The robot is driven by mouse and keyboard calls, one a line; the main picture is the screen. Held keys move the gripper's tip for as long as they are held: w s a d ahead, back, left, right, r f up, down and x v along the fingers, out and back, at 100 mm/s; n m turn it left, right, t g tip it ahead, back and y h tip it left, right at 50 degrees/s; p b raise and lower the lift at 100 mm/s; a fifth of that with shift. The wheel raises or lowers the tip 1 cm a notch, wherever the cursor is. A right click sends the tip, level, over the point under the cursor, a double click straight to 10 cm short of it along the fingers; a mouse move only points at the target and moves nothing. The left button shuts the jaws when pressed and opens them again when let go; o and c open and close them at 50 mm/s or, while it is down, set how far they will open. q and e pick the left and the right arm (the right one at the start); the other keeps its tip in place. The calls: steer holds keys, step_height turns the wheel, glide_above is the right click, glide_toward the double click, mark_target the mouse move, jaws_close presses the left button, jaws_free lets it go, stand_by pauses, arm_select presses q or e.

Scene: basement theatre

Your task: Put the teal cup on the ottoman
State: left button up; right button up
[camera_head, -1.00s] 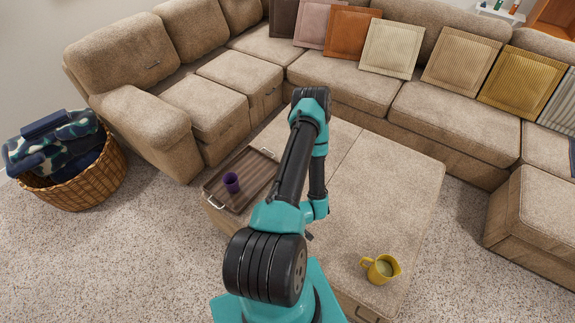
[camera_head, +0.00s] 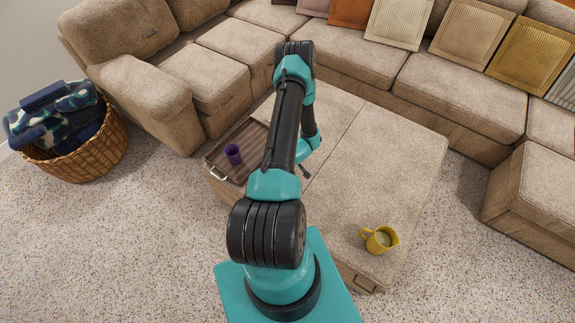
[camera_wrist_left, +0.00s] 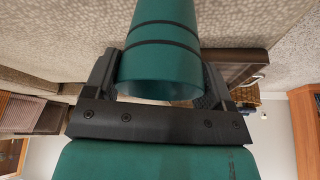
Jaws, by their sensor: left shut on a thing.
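The teal cup (camera_wrist_left: 160,50), with dark bands around it, sits between the two dark fingers of my left gripper (camera_wrist_left: 160,78) in the left wrist view. The gripper is shut on it. In the head view my left arm crosses the middle and hides the cup; only a small dark part of the gripper (camera_head: 306,172) shows beside the forearm, over the ottoman. The ottoman (camera_head: 382,150) is a wide beige padded block in the centre. I cannot tell how high the cup is above it. My right gripper is in neither view.
The right middle of the top is bare. A sectional sofa (camera_head: 350,88) runs behind; a wicker basket (camera_head: 80,154) stands left.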

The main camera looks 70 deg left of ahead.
arm_select(q)
steer(key=shift+w+a, duration=0.15)
steer(key=shift+a, duration=0.35)
steer(key=shift+d+f, duration=0.1)
steer(key=shift+f, duration=1.65)
steer(key=shift+f, duration=0.1)
steer(key=o, duration=0.9)
steer(key=shift+c, duration=0.2)
steer(key=v, duration=1.2)
